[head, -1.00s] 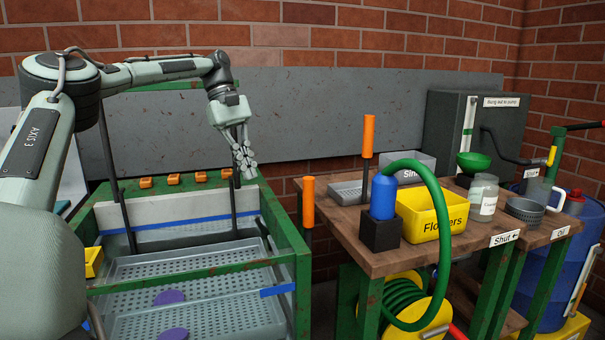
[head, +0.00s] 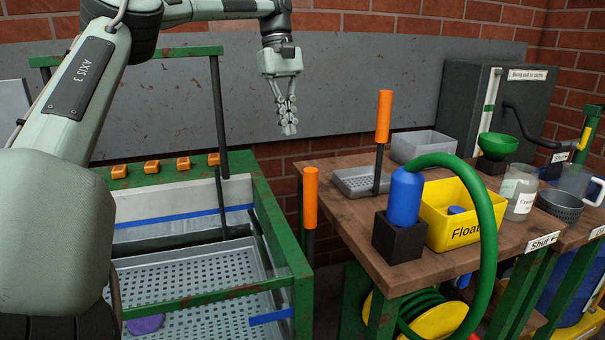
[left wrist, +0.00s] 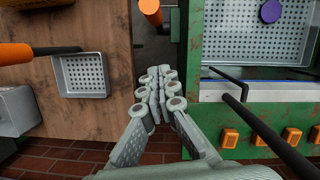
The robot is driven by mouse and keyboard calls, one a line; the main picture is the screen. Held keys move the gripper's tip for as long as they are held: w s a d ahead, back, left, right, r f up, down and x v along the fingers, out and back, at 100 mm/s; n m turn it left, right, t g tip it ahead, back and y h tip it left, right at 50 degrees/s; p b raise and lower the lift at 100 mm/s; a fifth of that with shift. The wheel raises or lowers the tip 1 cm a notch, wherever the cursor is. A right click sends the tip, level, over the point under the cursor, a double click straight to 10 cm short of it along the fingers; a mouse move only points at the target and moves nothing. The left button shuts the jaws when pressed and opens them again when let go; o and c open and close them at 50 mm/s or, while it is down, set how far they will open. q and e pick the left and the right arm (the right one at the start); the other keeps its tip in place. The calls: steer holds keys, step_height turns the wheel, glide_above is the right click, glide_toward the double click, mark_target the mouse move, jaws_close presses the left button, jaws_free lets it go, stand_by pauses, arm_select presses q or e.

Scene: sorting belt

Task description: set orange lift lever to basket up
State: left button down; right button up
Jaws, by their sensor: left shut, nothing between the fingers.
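Two levers with orange handles show. One orange-handled lever (head: 311,184) stands upright beside the right side of the green frame; its handle also shows at the top of the left wrist view (left wrist: 150,9). The other orange-handled lever (head: 383,118) stands on a black rod at the wooden table; it shows at the left of the left wrist view (left wrist: 14,54). I cannot tell which is the lift lever. My left gripper (head: 288,128) is shut and empty, pointing down above the gap between frame and table; its fingertips show in the left wrist view (left wrist: 158,76). It touches neither handle.
The green frame (head: 276,232) holds a perforated grey basket (head: 190,275). The wooden table (head: 345,215) carries a blue bottle (head: 405,196), a yellow bin (head: 440,215) and a small grey tray (head: 355,182). A green hose (head: 486,225) arches in front. A grey panel stands behind.

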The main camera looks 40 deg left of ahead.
arm_select(q)
steer(key=s+d+f, duration=0.1)
steer(key=d+f, duration=0.5)
steer(key=f, duration=0.3)
steer(key=shift+s+f, duration=0.35)
steer(key=shift+f, duration=0.05)
arm_select(e)
steer(key=shift+s+f, duration=0.15)
